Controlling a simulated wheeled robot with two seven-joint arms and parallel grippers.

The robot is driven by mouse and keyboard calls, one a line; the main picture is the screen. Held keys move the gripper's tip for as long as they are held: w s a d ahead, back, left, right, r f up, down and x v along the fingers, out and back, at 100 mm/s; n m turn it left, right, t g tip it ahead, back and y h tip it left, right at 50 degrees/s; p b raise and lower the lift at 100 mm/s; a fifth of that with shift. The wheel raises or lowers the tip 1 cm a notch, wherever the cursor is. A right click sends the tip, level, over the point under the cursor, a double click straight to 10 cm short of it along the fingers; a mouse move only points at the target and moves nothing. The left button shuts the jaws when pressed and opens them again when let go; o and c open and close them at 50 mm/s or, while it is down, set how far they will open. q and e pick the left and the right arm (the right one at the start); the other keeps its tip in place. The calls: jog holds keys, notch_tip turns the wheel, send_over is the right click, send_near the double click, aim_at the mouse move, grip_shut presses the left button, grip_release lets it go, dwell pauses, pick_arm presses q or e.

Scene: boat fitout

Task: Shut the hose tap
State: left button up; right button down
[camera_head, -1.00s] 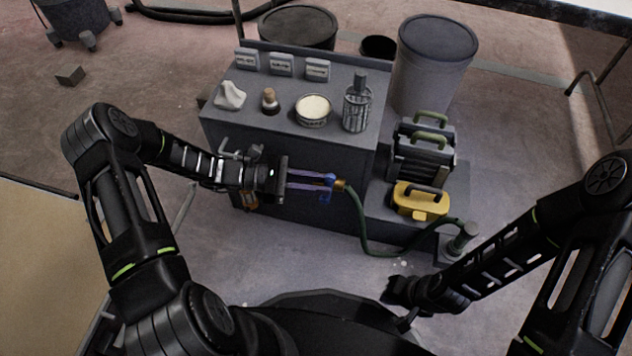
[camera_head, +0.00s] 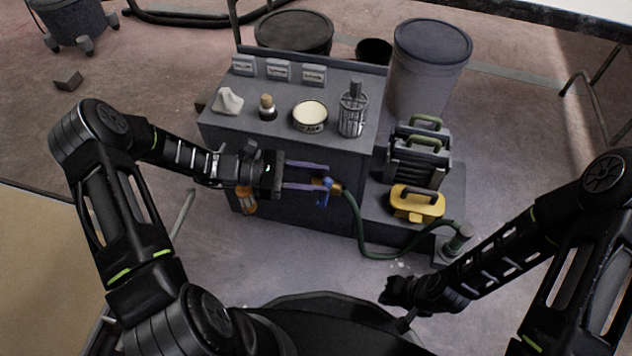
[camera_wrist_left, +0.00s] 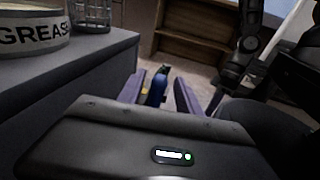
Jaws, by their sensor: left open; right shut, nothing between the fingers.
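The hose tap has a blue handle (camera_head: 324,194) and a brass fitting (camera_head: 337,187), on the front of the grey cabinet. A green hose (camera_head: 357,220) runs from it. My left gripper (camera_head: 325,178) is open, its pale purple fingers reaching to the tap. In the left wrist view the blue handle (camera_wrist_left: 157,91) shows between the two fingers (camera_wrist_left: 160,93), with gaps beside it; contact cannot be told. The tap's body is partly hidden by the fingers. My right gripper (camera_head: 388,293) is shut and empty, low and away from the tap.
The cabinet top (camera_head: 285,110) carries a grease tin (camera_head: 309,117), a caged jar (camera_head: 353,112), a small bottle and a white lump. A yellow case (camera_head: 415,204) and dark cans (camera_head: 418,160) stand on the lower step at right. An orange-handled item (camera_head: 246,199) hangs below my left wrist.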

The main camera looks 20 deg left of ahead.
pick_arm(q)
notch_tip(320, 180, up, 6)
jog(key=p, duration=0.1)
jog(key=shift+p, duration=0.4)
